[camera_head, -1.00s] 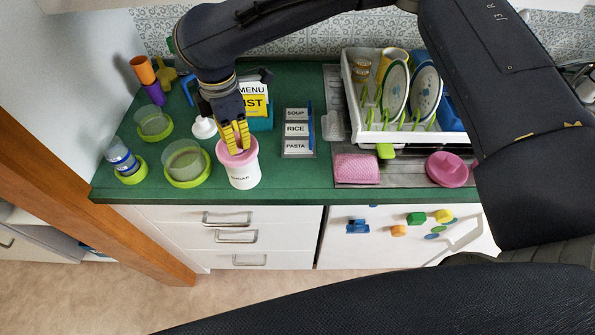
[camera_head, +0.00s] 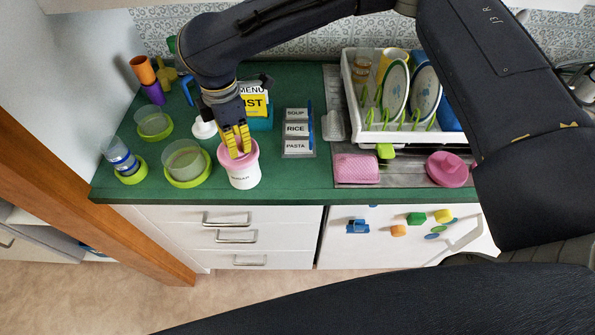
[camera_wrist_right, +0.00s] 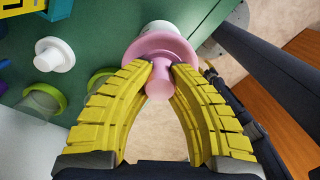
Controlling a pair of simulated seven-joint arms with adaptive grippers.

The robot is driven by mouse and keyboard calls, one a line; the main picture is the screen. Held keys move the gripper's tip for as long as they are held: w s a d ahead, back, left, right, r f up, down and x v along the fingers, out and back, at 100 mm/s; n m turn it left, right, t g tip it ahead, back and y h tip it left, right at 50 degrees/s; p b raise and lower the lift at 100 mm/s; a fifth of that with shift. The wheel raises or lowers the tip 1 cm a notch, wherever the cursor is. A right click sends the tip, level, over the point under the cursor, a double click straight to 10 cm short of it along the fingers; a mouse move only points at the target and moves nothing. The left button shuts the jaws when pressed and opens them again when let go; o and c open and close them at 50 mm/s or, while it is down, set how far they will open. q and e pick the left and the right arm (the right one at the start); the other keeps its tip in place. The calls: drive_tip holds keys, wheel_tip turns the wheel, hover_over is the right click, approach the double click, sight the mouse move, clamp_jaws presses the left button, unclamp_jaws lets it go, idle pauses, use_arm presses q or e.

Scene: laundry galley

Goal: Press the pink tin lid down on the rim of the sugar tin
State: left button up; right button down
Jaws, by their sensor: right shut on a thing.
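The white sugar tin (camera_head: 244,178) stands upright near the front edge of the green counter. The pink tin lid (camera_head: 226,154) is on top of its rim; I cannot tell whether it is fully seated. My right gripper (camera_head: 237,148) comes down from above with its yellow fingers at the lid. In the right wrist view the gripper (camera_wrist_right: 160,75) is shut on the knob of the pink lid (camera_wrist_right: 160,48), and the white tin (camera_wrist_right: 158,27) shows a little behind the lid. My left gripper is not in view.
Green-rimmed glass containers (camera_head: 186,161) stand just left of the tin. A label board (camera_head: 298,132) lies to the right. A dish rack (camera_head: 395,130) stands further right, beyond a pink sponge (camera_head: 356,168).

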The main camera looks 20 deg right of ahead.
drive_tip(key=shift+f, duration=0.2)
drive_tip(key=c, duration=1.3)
unclamp_jaws()
drive_tip(key=shift+c, duration=1.3)
drive_tip(key=shift+r, duration=3.5)
